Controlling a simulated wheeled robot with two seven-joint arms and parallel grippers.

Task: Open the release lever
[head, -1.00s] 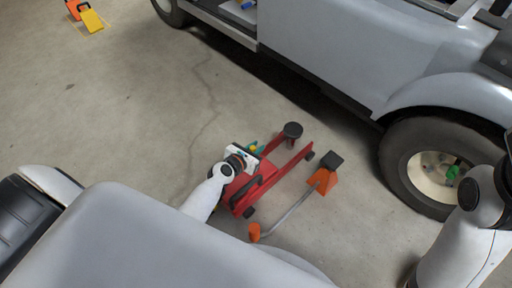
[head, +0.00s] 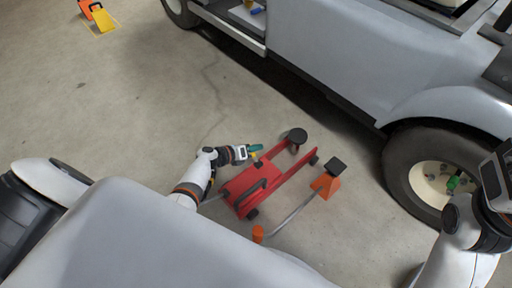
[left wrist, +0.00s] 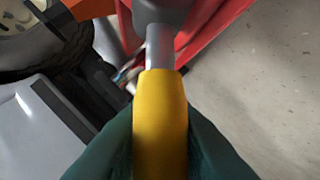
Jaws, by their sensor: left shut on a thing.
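A red floor jack (head: 250,188) with a black round saddle (head: 296,135) stands on the concrete beside the cart. Its release lever has a yellow grip (head: 256,160), small in the head view by the jack's left side. In the left wrist view the yellow grip (left wrist: 160,125) on a grey rod fills the middle, with dark green fingers on both sides. My left gripper (head: 255,149) is shut on this yellow grip. My right gripper (head: 455,182) shows only as green tips in front of the cart wheel; its opening is unclear.
The grey cart (head: 330,60) and its wheel (head: 430,175) stand behind and right. An orange jack stand (head: 325,186) with a black top is right of the jack, near a grey rod with an orange end (head: 258,233).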

